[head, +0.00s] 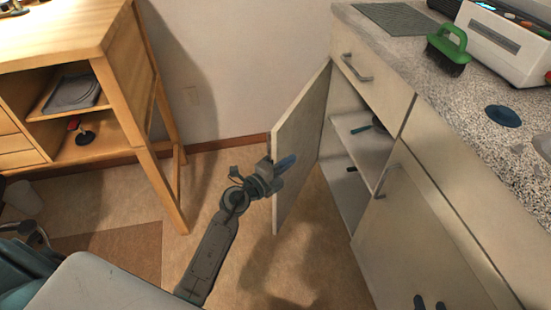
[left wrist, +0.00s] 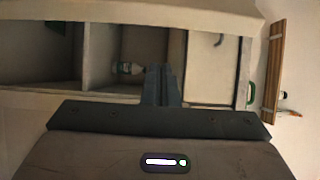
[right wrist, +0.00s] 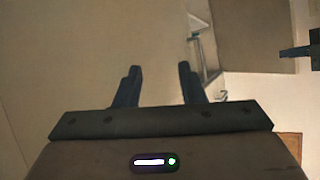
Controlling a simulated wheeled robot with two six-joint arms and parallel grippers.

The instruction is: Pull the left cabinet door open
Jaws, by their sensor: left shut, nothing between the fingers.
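The left cabinet door (head: 300,140) stands swung out from the cabinet (head: 400,215), with shelves showing behind it. My left gripper (head: 287,163) is shut and empty. Its fingers overlap the door's inner face near the free edge; I cannot tell whether they touch it. In the left wrist view the closed fingers (left wrist: 161,84) point toward open shelves. My right gripper (right wrist: 158,70) is open and empty, and its fingertips also show at the bottom of the head view (head: 429,302) in front of the closed neighbouring door (head: 405,245).
A wooden desk (head: 125,85) stands at the left, with floor between it and the open door. A drawer (head: 370,75) is shut above the opening. The speckled counter (head: 450,100) carries a green brush (head: 447,45) and a white machine (head: 505,45).

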